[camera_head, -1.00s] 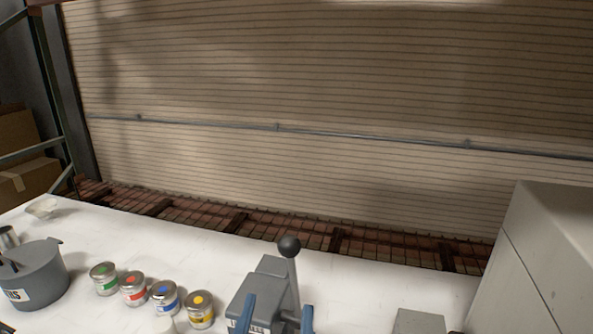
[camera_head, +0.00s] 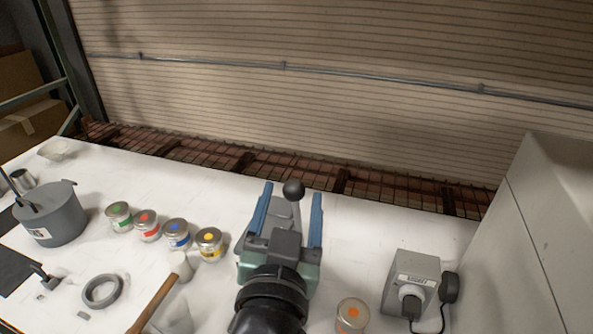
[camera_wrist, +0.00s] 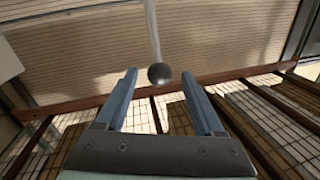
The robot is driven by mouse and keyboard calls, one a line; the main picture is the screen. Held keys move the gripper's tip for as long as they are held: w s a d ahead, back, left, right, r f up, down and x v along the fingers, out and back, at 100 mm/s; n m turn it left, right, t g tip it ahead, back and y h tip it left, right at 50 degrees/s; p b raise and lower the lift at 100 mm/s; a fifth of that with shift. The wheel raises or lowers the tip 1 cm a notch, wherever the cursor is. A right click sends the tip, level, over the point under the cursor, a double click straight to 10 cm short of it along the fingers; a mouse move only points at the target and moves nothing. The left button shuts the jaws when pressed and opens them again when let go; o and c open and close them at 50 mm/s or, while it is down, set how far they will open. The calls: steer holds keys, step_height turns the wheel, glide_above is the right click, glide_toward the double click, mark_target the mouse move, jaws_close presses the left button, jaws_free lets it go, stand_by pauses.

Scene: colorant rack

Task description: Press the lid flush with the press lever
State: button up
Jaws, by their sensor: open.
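The press lever ends in a black ball knob (camera_head: 293,190) on a grey shaft. It stands up from the grey press (camera_head: 246,238), which is largely hidden behind my gripper and wrist. My gripper (camera_head: 290,197) has two blue fingers, open, one on each side of the knob in the head view. In the wrist view the knob (camera_wrist: 160,74) shows between and just beyond the open fingertips (camera_wrist: 158,72); I cannot see contact. The lid and the place where it is seated are not visible.
Several small paint cans, such as the yellow-dotted one (camera_head: 209,242), stand left of the press. A grey pot (camera_head: 55,215), a grey ring (camera_head: 102,291) and a wooden handle (camera_head: 152,303) lie farther left. An orange-dotted can (camera_head: 351,315) and grey box (camera_head: 415,268) stand right.

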steer(key=w+p, duration=0.2)
steer(key=w, duration=0.4)
steer(key=shift+d, duration=0.4)
jaws_close()
stand_by(1.0)
